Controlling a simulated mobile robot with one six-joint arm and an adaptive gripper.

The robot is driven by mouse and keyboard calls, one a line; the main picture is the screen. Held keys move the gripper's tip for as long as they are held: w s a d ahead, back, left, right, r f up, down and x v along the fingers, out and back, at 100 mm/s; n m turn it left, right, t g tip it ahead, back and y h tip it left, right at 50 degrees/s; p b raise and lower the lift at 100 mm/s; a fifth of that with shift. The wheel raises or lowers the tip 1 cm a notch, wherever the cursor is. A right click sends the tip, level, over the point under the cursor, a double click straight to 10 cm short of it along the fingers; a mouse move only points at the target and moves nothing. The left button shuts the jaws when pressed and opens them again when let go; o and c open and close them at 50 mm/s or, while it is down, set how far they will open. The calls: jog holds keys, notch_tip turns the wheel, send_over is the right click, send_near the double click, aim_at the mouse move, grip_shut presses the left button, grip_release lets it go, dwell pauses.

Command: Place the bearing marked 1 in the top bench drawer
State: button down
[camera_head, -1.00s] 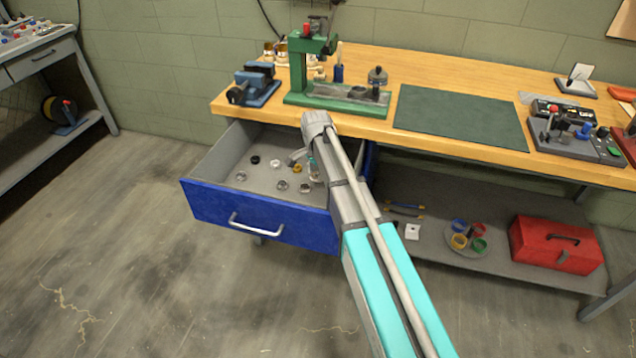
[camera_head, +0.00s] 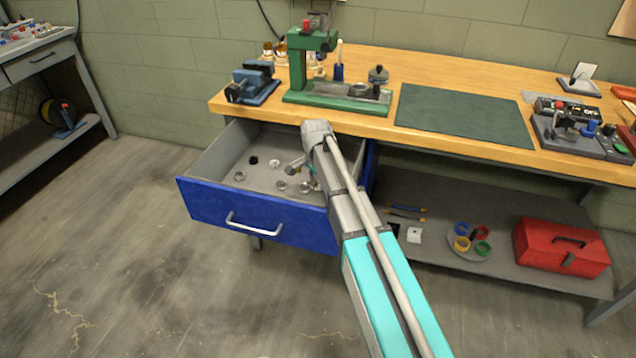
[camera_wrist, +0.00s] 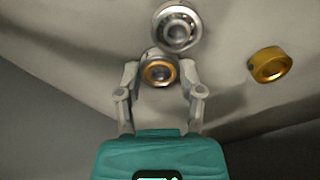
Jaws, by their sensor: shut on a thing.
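The blue-fronted top bench drawer (camera_head: 258,217) is pulled open under the left end of the bench. My gripper (camera_wrist: 160,72) is in or just over the drawer, mostly hidden behind my arm in the head view. In the wrist view its fingers are shut on a round bearing (camera_wrist: 160,73) with a silver outer ring and an orange-brown inner ring. A silver bearing (camera_wrist: 177,28) lies just beyond it, seeming to touch or overlap it. A brass ring (camera_wrist: 269,65) lies to the right. I cannot read a number on any of them.
Several small round parts lie on the drawer floor, including a black one (camera_head: 254,160) and a pale one (camera_head: 274,163). A green press (camera_head: 337,95) and a blue vise (camera_head: 253,82) stand on the bench above. The drawer's left side has free room.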

aim_at(316, 183)
jog(key=shift+f, duration=0.25)
jog(key=shift+c, duration=1.1)
grip_release()
jog(key=shift+r, duration=0.1)
jog(key=shift+r, duration=0.2)
notch_tip(316, 183, up, 12)
jog(key=p, duration=1.2)
